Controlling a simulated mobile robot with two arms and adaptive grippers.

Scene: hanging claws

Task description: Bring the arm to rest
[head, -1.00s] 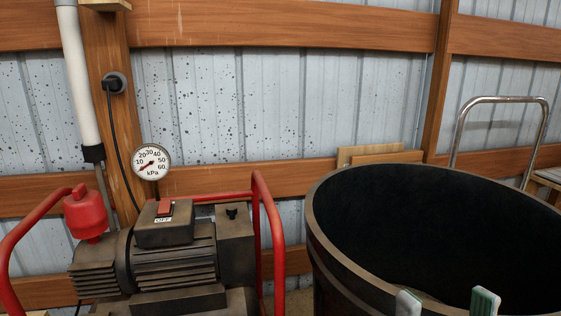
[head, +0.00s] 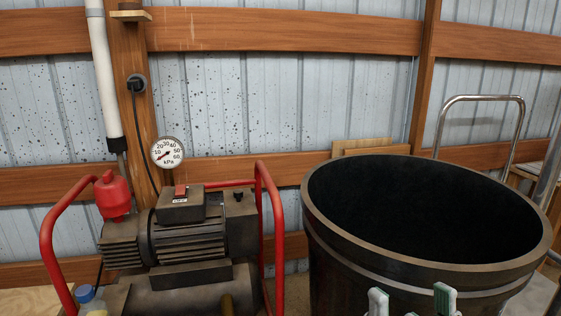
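My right gripper (head: 411,300) shows at the bottom edge, right of centre. Its two pale fingertips with green pads stand apart with nothing visible between them. They appear in front of the outer wall of a large black tub (head: 335,248), below its rim; I cannot tell the gap to the wall. The rest of that arm is out of frame. My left gripper is not in view.
A pump (head: 190,240) with a red tube frame (head: 272,215) and red switch (head: 180,190) stands left of the tub. A gauge (head: 167,153) reads low. A blue-capped bottle (head: 86,294) is at lower left. A metal rail (head: 480,98) stands behind the tub.

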